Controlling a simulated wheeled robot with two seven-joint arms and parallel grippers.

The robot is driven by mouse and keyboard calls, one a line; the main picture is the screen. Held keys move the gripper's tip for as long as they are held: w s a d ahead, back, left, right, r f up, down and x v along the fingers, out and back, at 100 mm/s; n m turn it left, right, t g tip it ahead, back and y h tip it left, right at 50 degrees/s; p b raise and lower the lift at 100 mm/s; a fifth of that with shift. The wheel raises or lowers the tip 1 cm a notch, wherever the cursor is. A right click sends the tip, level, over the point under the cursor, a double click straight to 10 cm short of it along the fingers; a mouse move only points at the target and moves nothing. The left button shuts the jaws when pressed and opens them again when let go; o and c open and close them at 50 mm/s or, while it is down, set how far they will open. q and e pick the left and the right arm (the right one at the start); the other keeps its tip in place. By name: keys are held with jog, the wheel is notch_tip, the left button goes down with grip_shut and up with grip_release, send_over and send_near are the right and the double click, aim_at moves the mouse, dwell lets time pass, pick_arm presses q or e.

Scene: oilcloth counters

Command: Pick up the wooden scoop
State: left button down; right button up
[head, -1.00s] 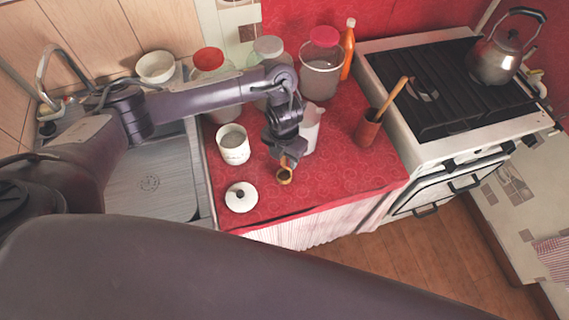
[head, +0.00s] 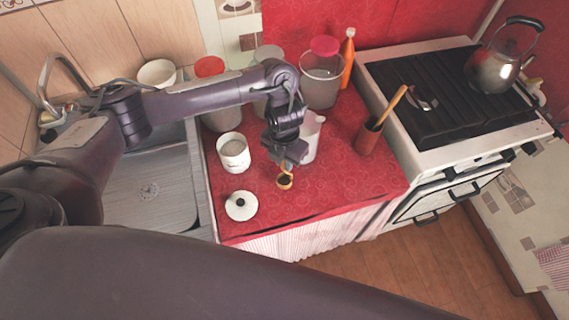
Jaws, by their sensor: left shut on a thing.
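The small wooden scoop (head: 284,182) is at the tip of my left gripper (head: 288,166), over the red oilcloth counter (head: 310,202). The left gripper points down and is shut on the scoop; its handle is mostly hidden by the fingers. The round bowl of the scoop shows below the fingertips, with something dark inside. I cannot tell whether the scoop still touches the cloth. My right gripper is not in view.
A white canister (head: 233,152) stands open left of the scoop, its white lid (head: 241,205) lying in front. A white jug (head: 310,138) stands close behind the gripper. A brown utensil pot (head: 367,137) is to the right, beside the stove (head: 440,95). Lidded jars line the back.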

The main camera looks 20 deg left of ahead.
pick_arm(q)
notch_tip(320, 180, up, 8)
jog(key=shift+w+f+p, duration=0.15)
jog(key=shift+p, duration=0.8)
notch_tip(320, 180, up, 10)
jog(key=shift+s, duration=0.2)
